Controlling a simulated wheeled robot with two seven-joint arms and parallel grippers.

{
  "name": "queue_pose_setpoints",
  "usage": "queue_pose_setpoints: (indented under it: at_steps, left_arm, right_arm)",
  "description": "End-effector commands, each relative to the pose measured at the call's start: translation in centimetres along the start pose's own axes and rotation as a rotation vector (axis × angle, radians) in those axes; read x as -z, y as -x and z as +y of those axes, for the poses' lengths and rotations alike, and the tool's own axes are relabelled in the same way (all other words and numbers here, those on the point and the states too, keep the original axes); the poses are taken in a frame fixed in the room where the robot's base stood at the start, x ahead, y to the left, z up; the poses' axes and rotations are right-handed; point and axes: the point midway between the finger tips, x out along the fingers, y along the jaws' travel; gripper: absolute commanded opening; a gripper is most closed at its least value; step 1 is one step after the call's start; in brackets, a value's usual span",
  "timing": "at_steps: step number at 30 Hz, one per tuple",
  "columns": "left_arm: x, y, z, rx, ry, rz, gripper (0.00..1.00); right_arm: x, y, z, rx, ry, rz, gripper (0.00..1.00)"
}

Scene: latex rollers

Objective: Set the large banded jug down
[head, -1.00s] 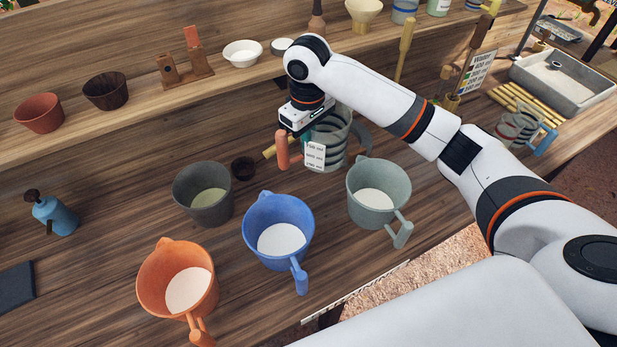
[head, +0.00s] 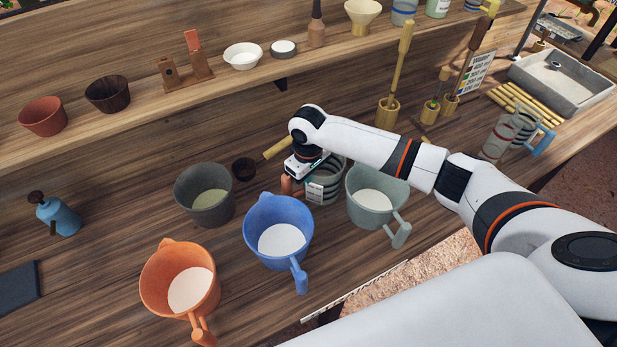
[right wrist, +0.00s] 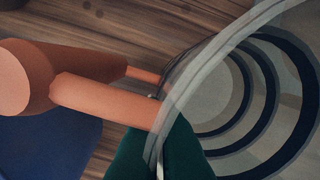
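The large banded jug (head: 327,187) is clear with dark bands, a pale printed label and a terracotta handle. It is upright, behind the blue jug and left of the grey-green jug; its base looks on or very close to the counter, partly hidden. My right gripper (head: 303,178) is above its left side, partly hidden by my wrist. In the right wrist view the green fingers (right wrist: 168,155) lie on both sides of the jug's wall, closed on it near the handle (right wrist: 105,98). The banded inside (right wrist: 255,95) shows at right. My left gripper is not in view.
Close by stand the blue jug (head: 279,228), grey-green jug (head: 362,211) and dark grey jug (head: 203,193). The orange jug (head: 165,254) is front left. A small dark cup (head: 243,169) sits behind. A shelf (head: 130,125) runs along the back. Counter at left is mostly free.

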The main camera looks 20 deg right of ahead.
Motion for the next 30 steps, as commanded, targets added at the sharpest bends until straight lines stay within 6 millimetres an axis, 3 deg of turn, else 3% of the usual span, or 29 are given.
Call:
queue_pose_setpoints:
  at_steps: [6, 11, 20, 25, 30]
  left_arm:
    - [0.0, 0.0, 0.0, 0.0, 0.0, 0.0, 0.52]
    - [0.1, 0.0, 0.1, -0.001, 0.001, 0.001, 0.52]
    - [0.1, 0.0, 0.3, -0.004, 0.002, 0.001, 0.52]
    - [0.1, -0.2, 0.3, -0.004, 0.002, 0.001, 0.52]
    - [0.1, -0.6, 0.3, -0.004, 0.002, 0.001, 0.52]
  right_arm:
    - [-0.1, -0.2, 0.0, 0.0, 0.0, -0.001, 0.0]
    - [0.0, -0.2, 0.0, 0.0, 0.0, -0.001, 0.24]
    - [0.0, -0.1, 0.0, 0.0, 0.0, -0.001, 0.24]
    - [-0.1, 1.7, 0.0, 0.0, 0.0, -0.004, 0.24]
    - [-0.1, 5.3, 0.0, 0.0, 0.001, -0.005, 0.24]
